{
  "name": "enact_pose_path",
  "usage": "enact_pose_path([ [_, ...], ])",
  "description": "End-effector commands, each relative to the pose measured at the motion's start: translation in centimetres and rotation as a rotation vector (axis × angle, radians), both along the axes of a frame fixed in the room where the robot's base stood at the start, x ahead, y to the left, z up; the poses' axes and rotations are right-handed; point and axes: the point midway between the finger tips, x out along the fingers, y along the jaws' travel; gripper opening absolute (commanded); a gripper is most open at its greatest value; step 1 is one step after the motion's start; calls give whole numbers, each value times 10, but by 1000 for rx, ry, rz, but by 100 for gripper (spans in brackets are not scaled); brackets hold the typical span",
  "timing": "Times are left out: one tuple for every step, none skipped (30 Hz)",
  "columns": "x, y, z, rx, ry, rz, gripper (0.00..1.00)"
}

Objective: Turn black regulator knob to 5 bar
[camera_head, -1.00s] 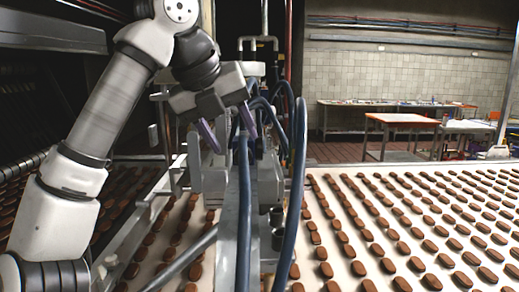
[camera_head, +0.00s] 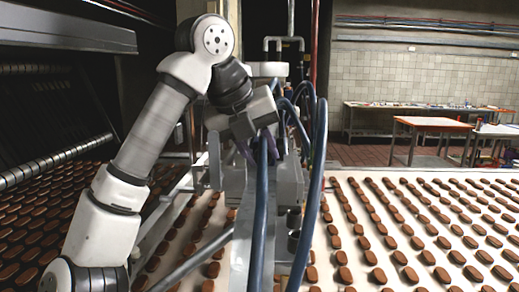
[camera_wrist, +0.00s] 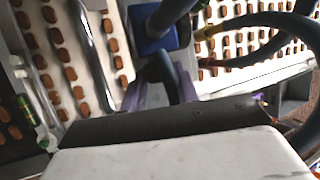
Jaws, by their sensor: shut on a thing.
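My gripper (camera_head: 257,153) is among the blue hoses at the metal filling unit (camera_head: 236,200) in the head view. In the wrist view its two purple fingers (camera_wrist: 161,92) stand either side of a dark round part, which looks like the black regulator knob (camera_wrist: 156,68). The fingers are shut on it. A blue block (camera_wrist: 151,30) shows just beyond the knob. In the head view the knob is hidden behind the gripper and hoses. I see no readable gauge or scale in either view.
Thick blue hoses (camera_head: 319,150) loop close to the right of my gripper, and dark hoses (camera_wrist: 255,45) arch at the right of the wrist view. Brown biscuits on a pale conveyor (camera_head: 440,240) lie right of the unit. An orange-edged table (camera_head: 432,121) stands behind.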

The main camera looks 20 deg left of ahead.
Motion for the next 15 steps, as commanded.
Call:
enact_pose_path([
  [0,0,0,1,0,0,8],
  [0,0,0,1,0,0,8],
  [0,0,0,4,1,1,8],
  [0,0,0,6,1,0,8],
  [0,0,0,10,2,1,8],
  [0,0,0,18,4,1,8],
  [0,0,1,26,6,1,8],
  [0,-1,1,36,7,1,8],
  [0,-1,1,51,10,2,8],
  [0,-1,1,63,13,3,8],
  [0,-1,1,79,16,3,8],
  [0,-1,1,103,21,4,8],
  [0,-2,1,121,25,4,8],
  [0,-2,2,140,29,4,8],
  [0,-3,2,169,35,4,8],
])
